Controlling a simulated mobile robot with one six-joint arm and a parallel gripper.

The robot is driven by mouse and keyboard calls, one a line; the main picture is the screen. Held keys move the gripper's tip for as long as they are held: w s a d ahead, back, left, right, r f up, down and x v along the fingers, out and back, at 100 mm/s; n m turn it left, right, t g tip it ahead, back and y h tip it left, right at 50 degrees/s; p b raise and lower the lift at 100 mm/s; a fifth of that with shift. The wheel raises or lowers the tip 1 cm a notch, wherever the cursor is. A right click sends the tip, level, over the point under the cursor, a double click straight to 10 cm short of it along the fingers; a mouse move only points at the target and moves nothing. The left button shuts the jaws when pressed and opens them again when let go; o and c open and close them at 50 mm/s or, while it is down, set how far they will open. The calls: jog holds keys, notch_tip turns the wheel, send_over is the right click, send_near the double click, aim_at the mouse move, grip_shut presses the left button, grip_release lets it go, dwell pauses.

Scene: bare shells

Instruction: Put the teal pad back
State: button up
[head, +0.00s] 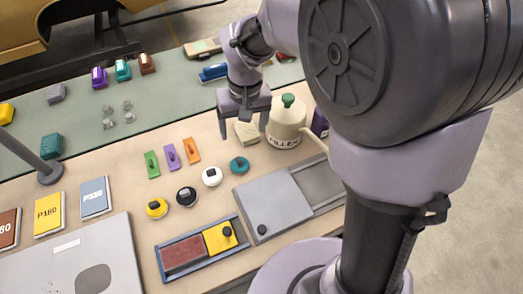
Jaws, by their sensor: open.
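A round teal pad (239,166) with a small knob lies on the beige bench top, at the right end of a slanting row of round pads. The row also holds a white pad (212,177), a black pad (187,197) and a yellow pad (156,209). My gripper (243,133) points down with its fingers apart, above and behind the teal pad in the picture. A cream block (247,133) shows between the fingertips; I cannot tell whether they touch it. Nothing is seen held. Other teal things are a block (51,146) and a small teal item (123,70) on the green strip.
A cream canister (287,125) with a green knob stands right of my gripper. A grey-lidded tray (272,205) and a blue tray (160,262) with red and yellow parts lie in front. Green, purple and orange strips (172,157) lie left. My arm hides the right side.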

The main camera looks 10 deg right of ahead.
jog(key=s+d+r+m+t, duration=0.2)
jog(key=s+r, duration=0.3)
jog(key=s, duration=0.4)
jog(key=s+d+r+m+t+y, duration=0.1)
jog(key=s+d+r+m+t, duration=0.1)
jog(key=s+r, duration=0.4)
jog(key=s+m, duration=0.1)
jog(key=s, duration=0.3)
jog(key=shift+t, duration=0.3)
jog(key=shift+r, duration=0.15)
